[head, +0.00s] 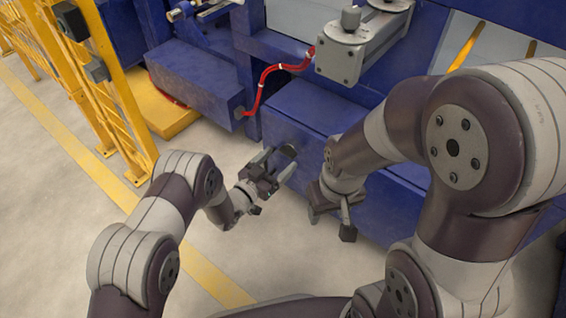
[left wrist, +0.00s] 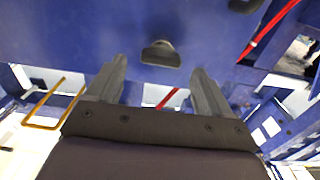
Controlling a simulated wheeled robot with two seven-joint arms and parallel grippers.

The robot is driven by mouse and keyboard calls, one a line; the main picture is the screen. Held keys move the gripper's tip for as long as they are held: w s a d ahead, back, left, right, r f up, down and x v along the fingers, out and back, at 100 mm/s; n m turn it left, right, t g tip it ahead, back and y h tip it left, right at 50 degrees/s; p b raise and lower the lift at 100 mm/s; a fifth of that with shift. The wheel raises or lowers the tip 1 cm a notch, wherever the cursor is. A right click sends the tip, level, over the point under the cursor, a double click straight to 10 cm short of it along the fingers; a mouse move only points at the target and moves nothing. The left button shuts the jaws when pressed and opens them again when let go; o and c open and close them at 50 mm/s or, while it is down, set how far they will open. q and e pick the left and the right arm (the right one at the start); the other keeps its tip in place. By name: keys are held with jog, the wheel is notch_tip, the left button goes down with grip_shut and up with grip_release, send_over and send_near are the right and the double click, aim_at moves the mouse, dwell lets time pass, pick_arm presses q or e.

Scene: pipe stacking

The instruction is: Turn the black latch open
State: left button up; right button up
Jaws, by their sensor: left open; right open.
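The black latch (left wrist: 160,54) sits on a blue panel and shows in the left wrist view, centred between my left fingers and a little beyond their tips. In the head view the dark latch (head: 287,151) is partly visible on the blue box front, close to my left fingertips. My left gripper (head: 277,163) is open and empty, with one finger on either side of the latch's line; whether it touches the panel I cannot tell. My right gripper (head: 331,225) is open and empty, pointing down in front of the blue box, right of the left gripper.
The blue machine frame (head: 315,120) fills the area ahead. A yellow fence (head: 105,95) stands at left.

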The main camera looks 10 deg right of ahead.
aim_at(285, 154)
pick_arm(q)
jog(key=b+x, duration=0.1)
jog(key=x, duration=0.1)
jog(key=shift+w+d+f, duration=0.15)
jog(key=shift+w+d, duration=0.05)
jog(key=shift+d, duration=0.05)
jog(key=shift+w+d, duration=0.2)
jog(key=shift+d, duration=0.05)
jog(key=shift+r, duration=0.2)
pick_arm(e)
jog(key=shift+f, duration=0.85)
pick_arm(q)
jog(key=c, duration=1)
jog(key=shift+c, duration=0.2)
